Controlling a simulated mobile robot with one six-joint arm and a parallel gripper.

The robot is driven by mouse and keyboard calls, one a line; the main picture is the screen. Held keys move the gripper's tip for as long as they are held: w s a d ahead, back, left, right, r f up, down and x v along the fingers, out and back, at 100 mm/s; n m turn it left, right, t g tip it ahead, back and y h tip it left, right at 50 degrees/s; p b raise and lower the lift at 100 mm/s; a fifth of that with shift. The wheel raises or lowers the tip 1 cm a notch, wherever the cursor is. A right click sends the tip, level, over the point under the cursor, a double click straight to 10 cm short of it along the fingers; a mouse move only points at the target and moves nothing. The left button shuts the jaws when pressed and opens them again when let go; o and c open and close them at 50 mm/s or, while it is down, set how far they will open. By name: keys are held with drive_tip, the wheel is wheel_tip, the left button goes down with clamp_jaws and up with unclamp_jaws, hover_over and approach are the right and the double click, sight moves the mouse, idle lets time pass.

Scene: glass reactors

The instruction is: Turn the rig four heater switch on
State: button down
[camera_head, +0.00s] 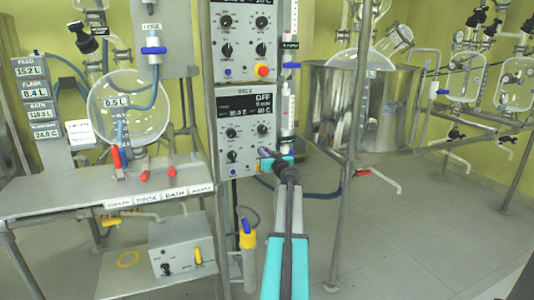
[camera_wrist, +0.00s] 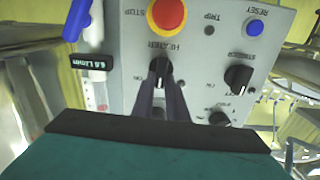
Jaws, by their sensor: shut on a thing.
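The lower control box (camera_head: 233,110) in the head view has a label that seems to end in 4 and a lit display (camera_head: 252,103) that appears to read OFF. In the wrist view, the panel (camera_wrist: 200,62) appears upside down. The black heater knob (camera_wrist: 159,68) with a white pointer line sits beside the word HEATER. My gripper (camera_wrist: 159,88) is shut on this knob, one dark finger on each side. In the head view my gripper (camera_head: 268,155) reaches the box's lower right, hiding the knob there.
Near the knob in the wrist view are a red stop button (camera_wrist: 167,14), a blue reset button (camera_wrist: 253,27) and a black stirrer knob (camera_wrist: 238,78). An upper control box (camera_head: 241,40) sits above. A metal post (camera_head: 352,120) and steel vessel (camera_head: 385,100) stand to the right.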

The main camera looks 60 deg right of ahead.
drive_tip(key=shift+s+d+f, duration=0.1)
drive_tip(key=shift+s+f, duration=0.05)
drive_tip(key=shift+s, duration=0.1)
drive_tip(key=m, duration=0.3)
drive_tip(key=m+b, duration=0.1)
drive_tip(key=m, duration=0.3)
drive_tip(key=m+b, duration=0.1)
drive_tip(key=m, duration=0.3)
drive_tip(key=shift+s+d+f, duration=0.25)
drive_tip(key=shift+s+d, duration=0.1)
drive_tip(key=shift+d, duration=0.05)
drive_tip(key=shift+m, duration=0.4)
drive_tip(key=c, duration=1.8)
unclamp_jaws()
drive_tip(key=shift+c, duration=0.2)
drive_tip(key=shift+o, duration=0.5)
drive_tip(key=shift+w, duration=0.1)
drive_tip(key=shift+a, duration=0.2)
